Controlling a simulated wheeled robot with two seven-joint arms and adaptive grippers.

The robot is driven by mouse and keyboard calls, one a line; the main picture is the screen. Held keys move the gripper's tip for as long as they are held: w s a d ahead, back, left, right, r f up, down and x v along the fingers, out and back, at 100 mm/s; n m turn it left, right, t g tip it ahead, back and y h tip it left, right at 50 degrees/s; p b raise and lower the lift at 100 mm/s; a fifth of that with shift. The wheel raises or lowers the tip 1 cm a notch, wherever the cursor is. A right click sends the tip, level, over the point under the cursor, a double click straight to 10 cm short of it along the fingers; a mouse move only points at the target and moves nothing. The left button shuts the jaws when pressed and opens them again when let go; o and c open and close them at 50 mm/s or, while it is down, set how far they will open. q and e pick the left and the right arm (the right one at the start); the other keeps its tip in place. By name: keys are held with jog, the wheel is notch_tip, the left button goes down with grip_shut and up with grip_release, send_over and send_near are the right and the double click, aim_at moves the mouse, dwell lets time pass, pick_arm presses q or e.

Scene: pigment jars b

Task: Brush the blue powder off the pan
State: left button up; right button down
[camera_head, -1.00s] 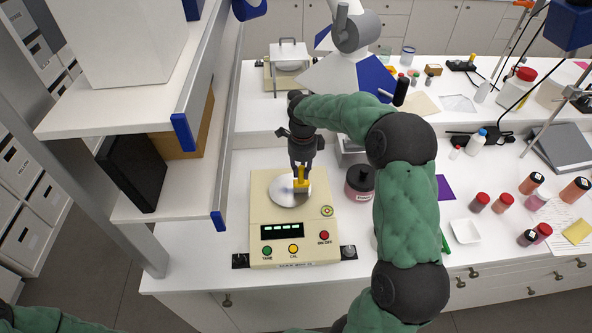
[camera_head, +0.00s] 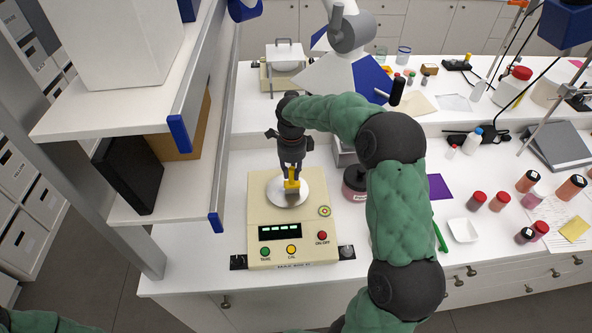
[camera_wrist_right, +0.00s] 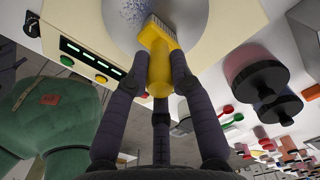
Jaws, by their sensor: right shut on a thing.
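The round, pale pan (camera_head: 274,190) sits on top of the cream balance (camera_head: 259,218). Blue powder (camera_wrist_right: 136,11) shows as specks on the pan in the right wrist view, at the picture's top, beside the brush. My right gripper (camera_head: 291,171) is shut on the yellow brush (camera_head: 291,184) and holds it bristles-down over the middle of the pan. The bristles seem to touch the pan. In the right wrist view the brush (camera_wrist_right: 158,68) sits between the fingers, and part of the pan (camera_wrist_right: 188,14) is cut off. My left gripper is out of view.
A dark-lidded jar (camera_head: 355,183) stands just right of the balance, partly behind my right arm. A white shelf unit (camera_head: 175,204) rises at the left. Red-capped jars (camera_head: 477,200) and a white weighing dish (camera_head: 463,230) stand at the right.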

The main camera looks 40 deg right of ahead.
jog(key=shift+w+a, duration=2.35)
jog(key=shift+s+d, duration=0.6)
jog(key=shift+d, duration=0.35)
jog(key=shift+s+d, duration=0.55)
jog(key=shift+d, duration=0.4)
jog(key=shift+s+d, duration=0.6)
jog(key=shift+d, duration=0.35)
jog(key=w+a, duration=0.3)
jog(key=a, duration=0.2)
jog(key=shift+w+a, duration=0.25)
jog(key=shift+a, duration=0.15)
jog(key=shift+p, duration=0.3)
notch_tip(320, 180, up, 6)
jog(key=p, duration=0.3)
jog(key=shift+p, duration=0.3)
